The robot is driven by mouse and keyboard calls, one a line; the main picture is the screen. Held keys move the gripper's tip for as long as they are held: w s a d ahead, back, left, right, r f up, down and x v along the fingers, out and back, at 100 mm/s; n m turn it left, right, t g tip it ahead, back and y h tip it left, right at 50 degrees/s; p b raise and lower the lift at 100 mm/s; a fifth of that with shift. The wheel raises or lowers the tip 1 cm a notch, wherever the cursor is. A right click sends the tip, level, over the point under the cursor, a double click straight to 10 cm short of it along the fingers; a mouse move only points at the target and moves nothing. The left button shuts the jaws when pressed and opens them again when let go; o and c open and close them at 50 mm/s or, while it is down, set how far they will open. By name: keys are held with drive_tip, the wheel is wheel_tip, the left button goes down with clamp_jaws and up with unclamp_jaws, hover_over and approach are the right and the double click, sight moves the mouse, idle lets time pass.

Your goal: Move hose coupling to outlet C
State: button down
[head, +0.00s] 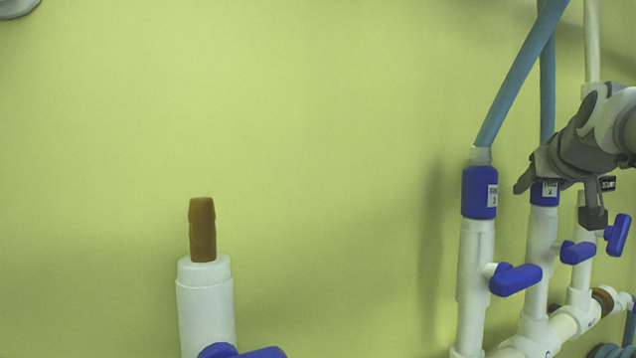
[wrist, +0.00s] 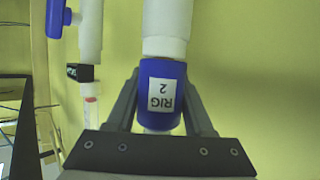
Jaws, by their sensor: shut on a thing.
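My gripper (head: 556,195) is shut on a blue hose coupling (wrist: 160,84), with one finger on each side. Its white label reads RIG 2, upside down in the wrist view. In the head view this coupling (head: 544,193) sits at the top of a white pipe, with a blue-green hose (head: 547,90) rising from it; my gripper partly covers it. A dark mark like a letter C shows on the white pipework (head: 540,338) at the bottom edge. I cannot tell for sure which outlet it names.
Another blue coupling (head: 479,192) with a hose stands on the nearer pipe, close by. Blue valve handles (head: 516,279) stick out from the pipes. A white pipe (head: 205,300) with a bare brown barb stands at left, with free room around it before the yellow-green wall.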

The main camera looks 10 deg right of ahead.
drive_tip(key=shift+c, duration=1)
unclamp_jaws()
drive_tip(key=v, duration=1.7)
drive_tip(key=shift+s+r+b, duration=0.2)
drive_tip(key=shift+b, duration=0.15)
